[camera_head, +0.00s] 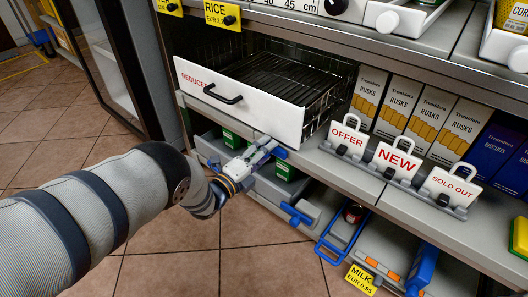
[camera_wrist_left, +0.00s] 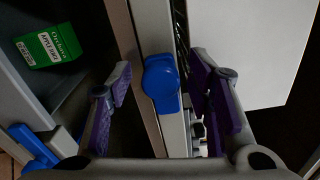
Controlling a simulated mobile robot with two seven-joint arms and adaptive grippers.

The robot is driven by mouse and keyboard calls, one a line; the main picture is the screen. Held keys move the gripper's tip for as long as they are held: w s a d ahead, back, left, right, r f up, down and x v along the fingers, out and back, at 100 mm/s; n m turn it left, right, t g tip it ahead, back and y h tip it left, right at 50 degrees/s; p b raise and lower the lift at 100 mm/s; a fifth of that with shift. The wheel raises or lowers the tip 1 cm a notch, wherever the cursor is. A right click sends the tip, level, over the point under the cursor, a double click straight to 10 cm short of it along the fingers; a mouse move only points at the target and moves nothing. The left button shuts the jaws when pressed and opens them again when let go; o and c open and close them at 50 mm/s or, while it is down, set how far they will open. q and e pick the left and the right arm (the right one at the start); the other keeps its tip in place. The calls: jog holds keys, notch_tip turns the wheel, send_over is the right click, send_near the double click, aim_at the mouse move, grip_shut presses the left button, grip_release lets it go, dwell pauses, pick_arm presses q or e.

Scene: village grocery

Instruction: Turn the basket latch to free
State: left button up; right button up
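The wire basket (camera_head: 290,75) has a white front panel marked REDUCED (camera_head: 250,105) with a black handle (camera_head: 222,94). A blue latch (camera_head: 280,152) sits on the shelf edge just below the panel, partly hidden by my gripper. In the left wrist view the blue latch (camera_wrist_left: 161,78) has a round head and a short arm along the grey edge. My left gripper (camera_head: 264,150) is at the latch. Its purple-padded fingers (camera_wrist_left: 161,72) are spread, one on each side of the latch, with visible gaps. My right gripper is not in view.
Lower bins hold green juice cartons (camera_head: 232,139), another showing in the wrist view (camera_wrist_left: 48,46). Signs (camera_head: 395,160) stand on the shelf edge right of the basket, before rusks boxes (camera_head: 405,110). Floor at left is clear.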

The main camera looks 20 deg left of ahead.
pick_arm(q)
jog(key=v, duration=1.2)
